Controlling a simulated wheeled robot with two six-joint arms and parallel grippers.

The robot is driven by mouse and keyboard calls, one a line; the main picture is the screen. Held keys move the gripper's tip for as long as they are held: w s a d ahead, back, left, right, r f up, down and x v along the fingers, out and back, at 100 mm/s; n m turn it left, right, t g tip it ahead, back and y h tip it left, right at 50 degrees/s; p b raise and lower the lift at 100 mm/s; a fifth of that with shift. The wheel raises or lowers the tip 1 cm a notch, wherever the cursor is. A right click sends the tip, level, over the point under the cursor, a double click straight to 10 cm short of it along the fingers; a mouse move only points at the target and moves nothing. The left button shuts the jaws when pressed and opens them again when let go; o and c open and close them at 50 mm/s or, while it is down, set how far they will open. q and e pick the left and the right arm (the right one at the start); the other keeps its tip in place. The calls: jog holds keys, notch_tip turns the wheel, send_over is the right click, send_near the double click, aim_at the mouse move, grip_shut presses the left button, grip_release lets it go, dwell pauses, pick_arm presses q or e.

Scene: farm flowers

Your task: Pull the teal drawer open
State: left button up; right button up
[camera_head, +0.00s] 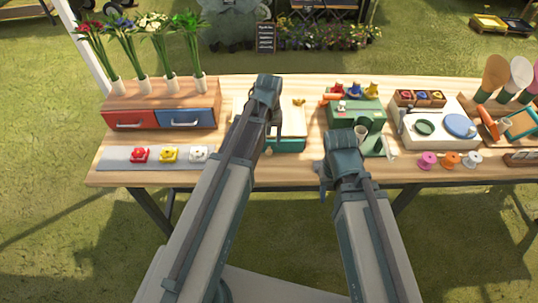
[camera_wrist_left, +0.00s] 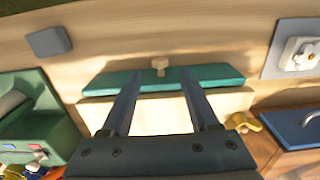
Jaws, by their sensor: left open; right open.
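The teal drawer (camera_head: 288,145) is in the front of a pale wooden box (camera_head: 298,108) in the middle of the table. In the left wrist view the teal drawer (camera_wrist_left: 211,75) has a small round wooden knob (camera_wrist_left: 160,64) at its middle. My left gripper (camera_head: 276,131) is above the box and partly hides it in the head view. In the left wrist view its two fingers (camera_wrist_left: 161,74) are open and empty, with the knob just beyond the tips, roughly centred between them. My right gripper (camera_head: 324,180) is at the table's front edge, right of the drawer; its fingers barely show.
Left of the box, a wooden cabinet has a red drawer (camera_head: 130,119) and a blue drawer (camera_head: 186,118). A grey mat (camera_head: 117,157) with flower blocks lies before it. A green machine (camera_head: 349,110) stands close on the right. Bare tabletop lies in front of the teal drawer.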

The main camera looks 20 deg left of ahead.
aim_at(269, 149)
pick_arm(q)
notch_tip(269, 149, down, 5)
jog(key=b, duration=0.3)
jog(key=shift+r+b, duration=0.15)
jog(key=shift+b, duration=0.15)
grip_shut()
dwell(1.1)
